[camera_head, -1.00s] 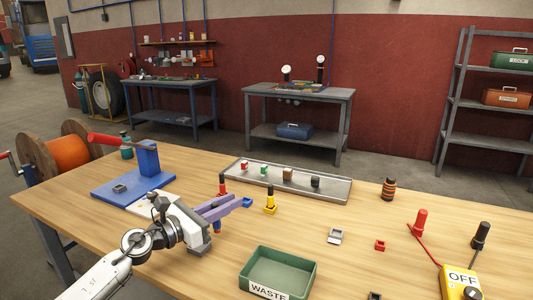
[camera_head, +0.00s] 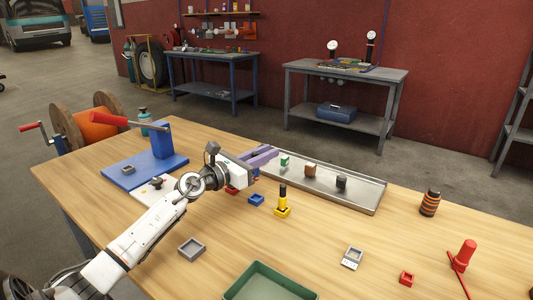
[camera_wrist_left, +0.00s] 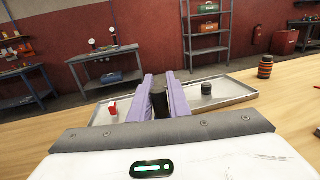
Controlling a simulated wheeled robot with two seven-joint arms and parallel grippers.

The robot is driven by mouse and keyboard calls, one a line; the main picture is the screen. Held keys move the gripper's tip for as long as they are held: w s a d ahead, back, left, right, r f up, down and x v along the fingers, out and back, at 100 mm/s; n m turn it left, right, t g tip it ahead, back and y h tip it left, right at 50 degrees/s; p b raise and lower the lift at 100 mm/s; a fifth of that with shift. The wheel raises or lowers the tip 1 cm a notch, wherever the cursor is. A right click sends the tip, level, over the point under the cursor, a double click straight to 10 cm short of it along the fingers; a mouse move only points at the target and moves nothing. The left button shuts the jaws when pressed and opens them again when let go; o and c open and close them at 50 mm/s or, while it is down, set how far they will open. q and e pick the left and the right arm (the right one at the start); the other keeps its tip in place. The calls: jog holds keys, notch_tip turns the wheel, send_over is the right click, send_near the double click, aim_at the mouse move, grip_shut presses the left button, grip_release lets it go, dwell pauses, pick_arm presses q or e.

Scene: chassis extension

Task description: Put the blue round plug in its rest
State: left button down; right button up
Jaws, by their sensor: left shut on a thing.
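My left gripper (camera_head: 268,155) has purple fingers and is shut above the table, near the tray's left end. In the left wrist view the fingers (camera_wrist_left: 162,82) have a dark piece (camera_wrist_left: 159,103) between them, likely the handle of the blue round plug; its blue end is hidden now. A small blue square rest (camera_head: 257,200) stands on the table below and slightly right of the gripper, apart from it. A yellow rest with a black-and-yellow plug (camera_head: 283,202) stands to its right. My right gripper is not in view.
A metal tray (camera_head: 362,200) holds several small plugs. A blue fixture (camera_head: 165,140) with a red handle stands at left. A grey square holder (camera_head: 191,247) and a green bin (camera_head: 270,278) lie in front. An orange-and-black striped thing (camera_head: 429,202) stands at right.

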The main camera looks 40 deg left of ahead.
pick_arm(q)
notch_tip(320, 180, down, 6)
jog(key=b, duration=0.5)
jog(key=shift+w+r, duration=0.1)
jog(key=shift+r, duration=0.15)
jog(key=shift+f+b, duration=0.1)
jog(key=shift+b, duration=0.25)
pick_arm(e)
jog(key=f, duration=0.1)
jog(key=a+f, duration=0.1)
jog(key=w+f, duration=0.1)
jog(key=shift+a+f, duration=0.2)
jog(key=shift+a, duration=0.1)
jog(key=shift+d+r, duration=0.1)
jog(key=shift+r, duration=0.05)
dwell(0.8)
pick_arm(q)
jog(key=shift+f, duration=0.5)
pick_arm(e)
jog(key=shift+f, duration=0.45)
pick_arm(q)
jog(key=c, duration=1.6)
grip_release()
